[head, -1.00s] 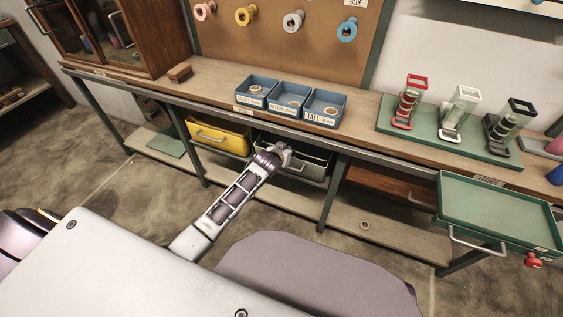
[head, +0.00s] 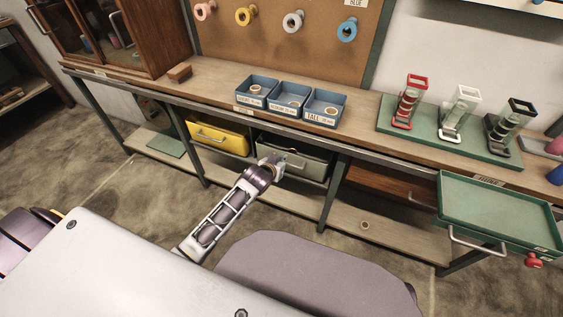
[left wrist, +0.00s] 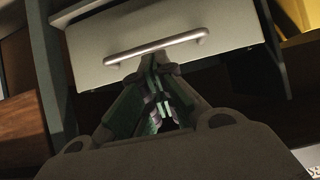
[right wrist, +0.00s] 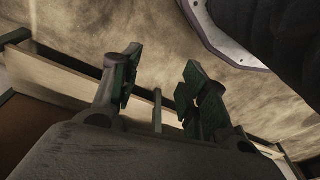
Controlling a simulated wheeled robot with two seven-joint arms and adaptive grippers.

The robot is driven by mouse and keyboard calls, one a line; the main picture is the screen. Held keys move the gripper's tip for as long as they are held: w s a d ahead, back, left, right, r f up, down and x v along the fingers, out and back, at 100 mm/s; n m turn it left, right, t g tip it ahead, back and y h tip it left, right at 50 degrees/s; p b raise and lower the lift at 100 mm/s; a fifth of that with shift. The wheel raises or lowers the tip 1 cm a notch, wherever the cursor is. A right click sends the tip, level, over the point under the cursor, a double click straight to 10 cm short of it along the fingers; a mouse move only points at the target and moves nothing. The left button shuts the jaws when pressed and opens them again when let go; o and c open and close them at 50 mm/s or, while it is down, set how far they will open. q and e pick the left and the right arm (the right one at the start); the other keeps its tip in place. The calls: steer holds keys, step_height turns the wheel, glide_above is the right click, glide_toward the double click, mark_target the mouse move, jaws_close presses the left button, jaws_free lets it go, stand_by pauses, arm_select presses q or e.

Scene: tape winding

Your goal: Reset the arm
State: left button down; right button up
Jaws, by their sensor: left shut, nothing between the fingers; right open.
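My left arm reaches from the lower left toward the grey drawer (head: 305,164) under the workbench in the head view. My left gripper (head: 270,162) is in front of that drawer. In the left wrist view, the left gripper (left wrist: 158,66) is shut and empty, its tips just below the bar handle (left wrist: 156,46) of the grey drawer (left wrist: 100,42). I cannot tell whether the tips touch the drawer. My right gripper (right wrist: 162,62) is open and empty in the right wrist view, with floor beyond it. It is not in the head view.
A yellow drawer (head: 221,139) is left of the grey one. A green tray-like drawer (head: 495,208) juts out at the right. Blue bins (head: 325,121), a green base (head: 386,127) with tape holders and a brown block (head: 180,72) are on the bench. A ring (head: 365,225) lies on the lower shelf.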

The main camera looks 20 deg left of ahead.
stand_by(0.5)
